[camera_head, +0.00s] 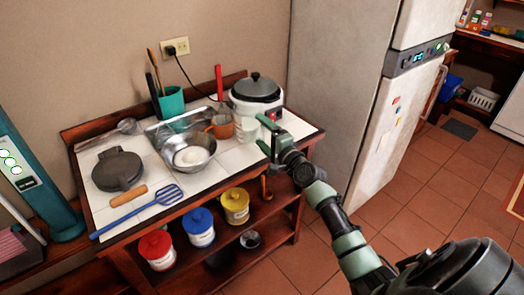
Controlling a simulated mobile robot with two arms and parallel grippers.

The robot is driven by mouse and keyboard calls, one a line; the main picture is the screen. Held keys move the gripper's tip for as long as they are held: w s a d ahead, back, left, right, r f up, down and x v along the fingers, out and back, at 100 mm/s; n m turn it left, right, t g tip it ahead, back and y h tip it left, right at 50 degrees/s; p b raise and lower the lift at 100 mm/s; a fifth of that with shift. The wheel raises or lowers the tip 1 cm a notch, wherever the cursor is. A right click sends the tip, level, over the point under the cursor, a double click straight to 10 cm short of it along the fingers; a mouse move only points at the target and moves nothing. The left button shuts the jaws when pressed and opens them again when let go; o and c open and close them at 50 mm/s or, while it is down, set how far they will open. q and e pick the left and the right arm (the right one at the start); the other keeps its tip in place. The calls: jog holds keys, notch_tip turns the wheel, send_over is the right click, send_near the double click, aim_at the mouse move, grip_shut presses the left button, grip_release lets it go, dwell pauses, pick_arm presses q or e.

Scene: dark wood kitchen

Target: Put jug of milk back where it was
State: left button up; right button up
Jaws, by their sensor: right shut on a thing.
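A small whitish jug (245,130) is at the right front part of the white-tiled table, in front of the rice cooker. I take it to be the jug of milk; its contents are hard to make out. My right gripper (265,136) reaches in from the right and is shut on the jug's right side, where the fingers partly hide it. I cannot tell whether the jug's base touches the tiles. My left gripper is not in view.
A metal bowl (188,153) with something white inside, an orange-brown cup (220,128) and a rice cooker (256,94) crowd around the jug. A blue spatula (140,211) lies at the front left. The fridge (345,90) stands to the right.

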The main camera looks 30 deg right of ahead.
jog(key=shift+f+b, duration=0.3)
jog(key=shift+f, duration=0.35)
notch_tip(320, 180, down, 4)
jog(key=shift+b, duration=1.25)
jog(key=shift+r, duration=0.1)
jog(key=o, duration=1.6)
jog(key=shift+a+f, duration=0.1)
jog(key=shift+f, duration=0.25)
jog(key=o, duration=0.4)
jog(key=shift+r, duration=0.1)
